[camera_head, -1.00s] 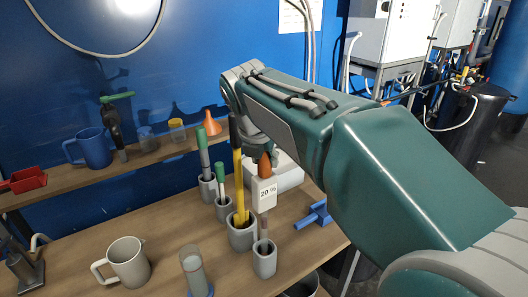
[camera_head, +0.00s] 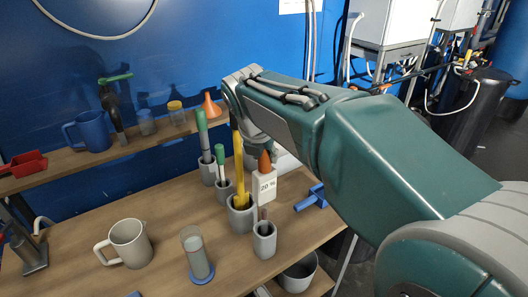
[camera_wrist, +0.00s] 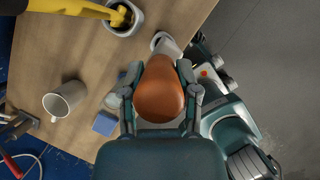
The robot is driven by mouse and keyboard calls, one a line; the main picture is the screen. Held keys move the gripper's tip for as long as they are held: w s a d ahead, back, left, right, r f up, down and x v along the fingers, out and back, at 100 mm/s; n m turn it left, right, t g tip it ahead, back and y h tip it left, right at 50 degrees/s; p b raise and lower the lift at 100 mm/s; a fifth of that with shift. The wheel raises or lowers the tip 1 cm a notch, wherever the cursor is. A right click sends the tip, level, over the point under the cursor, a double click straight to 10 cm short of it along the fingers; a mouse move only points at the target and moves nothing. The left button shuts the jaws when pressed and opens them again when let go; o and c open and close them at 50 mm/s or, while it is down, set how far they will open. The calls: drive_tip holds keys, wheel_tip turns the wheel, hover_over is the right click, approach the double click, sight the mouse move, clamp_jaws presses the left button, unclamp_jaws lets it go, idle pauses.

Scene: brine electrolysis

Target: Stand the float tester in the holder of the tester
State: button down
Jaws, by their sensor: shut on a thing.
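My gripper (camera_wrist: 157,88) is shut on the orange-brown bulb of the float tester (camera_wrist: 160,92). In the head view the float tester (camera_head: 265,162) hangs about upright below my arm, bulb at the top, with a white "20 %" plate and a thin stem beneath. The holder of the tester (camera_head: 264,243) is a grey cup on the bench, directly under the stem. The stem's lower end overlaps the holder's mouth; I cannot tell how deep it reaches. In the wrist view the holder (camera_wrist: 167,43) shows just past the bulb, which hides the stem.
A grey cup (camera_head: 240,222) with a yellow tool stands close to the holder's left. Two smaller cups with green-handled tools stand behind it. A blue-based cylinder (camera_head: 195,256) and a mug (camera_head: 130,244) stand further left. A blue fitting (camera_head: 311,197) lies to the right.

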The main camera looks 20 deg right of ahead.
drive_tip(key=shift+c, duration=1.3)
unclamp_jaws()
drive_tip(key=v, duration=1.2)
drive_tip(key=shift+f, duration=0.1)
drive_tip(key=s+d+f+m+t+y, duration=0.1)
drive_tip(key=s+d+f+m+y, duration=0.1)
drive_tip(key=s+f+m, duration=1.4)
drive_tip(key=s+m, duration=0.1)
drive_tip(key=m, duration=1.1)
drive_tip(key=shift+d+f+m+t+y, duration=0.3)
drive_tip(key=shift+d+m+t+y, duration=0.1)
